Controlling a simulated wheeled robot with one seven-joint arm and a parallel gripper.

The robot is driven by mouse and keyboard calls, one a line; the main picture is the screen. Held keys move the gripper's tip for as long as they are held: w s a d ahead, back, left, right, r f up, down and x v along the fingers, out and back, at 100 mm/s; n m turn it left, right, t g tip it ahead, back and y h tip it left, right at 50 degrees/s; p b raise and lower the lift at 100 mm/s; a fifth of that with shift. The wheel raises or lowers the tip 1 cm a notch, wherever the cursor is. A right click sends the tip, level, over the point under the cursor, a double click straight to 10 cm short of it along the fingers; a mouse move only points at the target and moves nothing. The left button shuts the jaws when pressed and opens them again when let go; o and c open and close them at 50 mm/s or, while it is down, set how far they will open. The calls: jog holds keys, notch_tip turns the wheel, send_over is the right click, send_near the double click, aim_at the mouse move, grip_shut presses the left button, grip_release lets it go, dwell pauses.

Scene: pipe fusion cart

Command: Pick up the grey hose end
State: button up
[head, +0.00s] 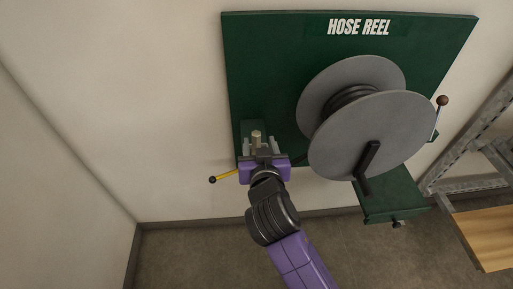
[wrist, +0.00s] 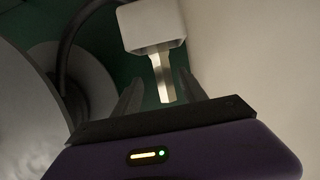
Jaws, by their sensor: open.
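In the head view, my gripper (head: 261,157) is in front of the small green bracket left of the reel. A pale brass-coloured fitting (head: 256,137) stands upright just beyond it. In the wrist view, a pale grey block (wrist: 151,24) has a six-sided metal stub (wrist: 162,78) on it. My gripper (wrist: 160,92) is open, with one finger on each side of the stub in the picture. I cannot tell whether the fingers touch it. I cannot clearly make out which piece is the grey hose end; my gripper hides part of this area.
The grey hose reel (head: 372,135), wound with dark hose (head: 348,97), is close on the right, on a green board (head: 262,60). A yellow lever (head: 225,175) sticks out at left. A dark hose (wrist: 64,50) curves at left in the wrist view. The left wall is clear.

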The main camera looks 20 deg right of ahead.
jog(key=x, duration=0.2)
jog(key=p+x, duration=0.1)
jog(key=shift+w+a+r, duration=0.1)
jog(key=shift+w+a, duration=0.1)
jog(key=shift+w, duration=0.2)
jog(key=shift+w+d+f, duration=0.15)
jog(key=shift+w+f, duration=0.1)
jog(key=shift+w, duration=0.3)
jog(key=shift+c, duration=0.4)
grip_shut()
